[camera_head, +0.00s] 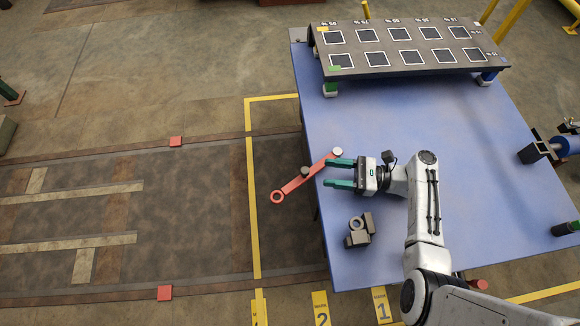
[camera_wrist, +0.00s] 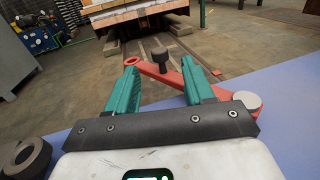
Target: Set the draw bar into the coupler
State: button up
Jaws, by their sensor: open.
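The draw bar (camera_head: 293,184) is a red bar with a ring at its lower-left end, a dark knob partway along and a pale round cap at its upper-right end. It juts out past the table's left edge in the head view. My gripper (camera_head: 329,173) is open, its green fingers pointing left toward the bar. In the wrist view the bar (camera_wrist: 158,75) crosses beyond and between the fingers of my gripper (camera_wrist: 159,62), apparently ungripped. A grey block with a ring (camera_head: 357,226), possibly the coupler, sits below my gripper; a dark ring (camera_wrist: 26,158) shows at lower left in the wrist view.
The blue table (camera_head: 450,165) is mostly clear to the right. A raised dark rack (camera_head: 405,47) with marked squares stands at its back. A blue cylinder in a dark holder (camera_head: 562,147) is at the right edge. Floor tracks (camera_head: 70,191) run left of the table.

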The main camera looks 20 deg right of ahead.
aim_at(308, 172)
jog(key=x, duration=1)
jog(key=shift+b, duration=0.35)
jog(key=shift+s, duration=0.1)
jog(key=shift+c, duration=0.2)
grip_shut()
